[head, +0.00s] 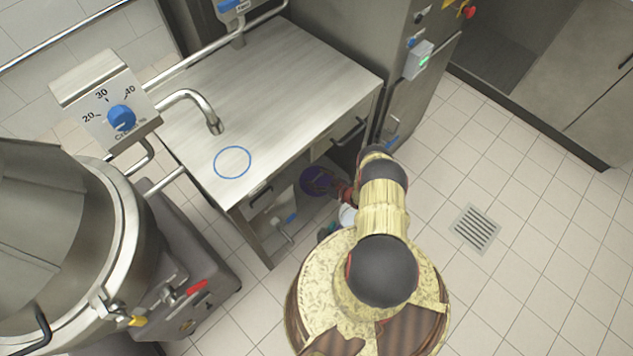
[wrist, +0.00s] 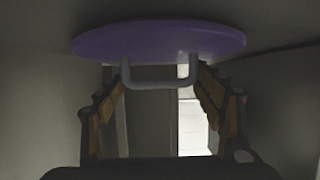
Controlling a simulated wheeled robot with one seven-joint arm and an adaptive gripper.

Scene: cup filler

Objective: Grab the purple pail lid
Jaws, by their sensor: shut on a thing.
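The purple pail lid (head: 315,181) is a round disc held in the open space under the steel counter in the head view. In the wrist view the purple lid (wrist: 150,40) fills the upper middle, with a light grey loop handle (wrist: 160,85) facing me. My gripper (head: 341,190) reaches the lid from the right in the head view. In the wrist view its two fingers (wrist: 160,74) come up on both sides of the handle and are closed on the lid. The exact finger contact is dark and partly hidden.
The steel counter (head: 285,70) with a blue ring mark (head: 233,162) stands above the lid. A white object (head: 347,217) is partly hidden beside my arm. A large steel kettle (head: 65,220) is at left. The tiled floor (head: 520,240) at right is clear.

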